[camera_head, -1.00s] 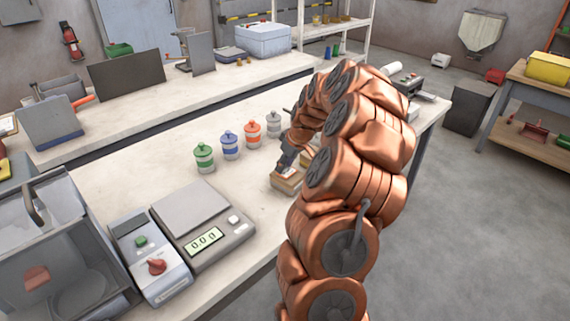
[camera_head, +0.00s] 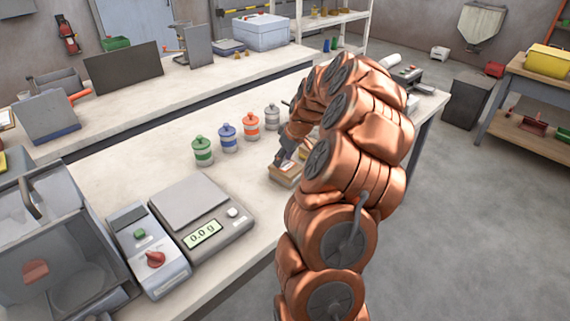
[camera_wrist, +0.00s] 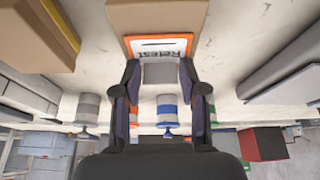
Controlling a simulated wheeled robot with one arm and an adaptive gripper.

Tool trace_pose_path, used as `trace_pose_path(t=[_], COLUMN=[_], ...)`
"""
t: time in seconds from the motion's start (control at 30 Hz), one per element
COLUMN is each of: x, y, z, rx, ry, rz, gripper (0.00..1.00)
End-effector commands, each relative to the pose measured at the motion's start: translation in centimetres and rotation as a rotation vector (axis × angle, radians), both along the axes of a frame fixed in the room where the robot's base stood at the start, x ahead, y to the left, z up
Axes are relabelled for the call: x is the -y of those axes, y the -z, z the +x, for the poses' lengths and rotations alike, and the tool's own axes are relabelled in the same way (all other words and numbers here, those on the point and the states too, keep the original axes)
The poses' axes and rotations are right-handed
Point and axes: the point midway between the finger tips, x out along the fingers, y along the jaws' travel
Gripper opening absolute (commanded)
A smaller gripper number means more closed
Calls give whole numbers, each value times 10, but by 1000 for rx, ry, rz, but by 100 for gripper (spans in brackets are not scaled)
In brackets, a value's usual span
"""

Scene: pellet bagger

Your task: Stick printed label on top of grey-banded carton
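My gripper (camera_wrist: 159,72) has its two fingers on either side of a small grey piece at the edge of the printed label (camera_wrist: 160,47). The label is white with an orange border and upside-down lettering in the wrist view. It lies at the near edge of a plain brown carton (camera_wrist: 155,14); whether it touches the carton is unclear. No grey band shows on the visible part of this carton. In the head view my gripper (camera_head: 285,157) is over a small carton (camera_head: 284,176), partly hidden by my arm.
A yellow-banded carton (camera_wrist: 28,32) is at the left in the wrist view. Green (camera_head: 203,151), blue (camera_head: 228,138), orange (camera_head: 251,126) and grey (camera_head: 272,117) canisters stand in a row behind the gripper. A scale (camera_head: 205,215) stands at the front left. Bare bench lies between.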

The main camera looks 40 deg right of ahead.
Motion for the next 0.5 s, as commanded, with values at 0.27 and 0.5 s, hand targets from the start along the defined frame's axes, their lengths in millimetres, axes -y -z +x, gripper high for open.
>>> trace_pose_path(t=[0.27,0.5], x=[0,0], y=[0,-1], z=[0,0], rx=[0,1], ry=[0,0], rz=[0,0], gripper=[66,66])
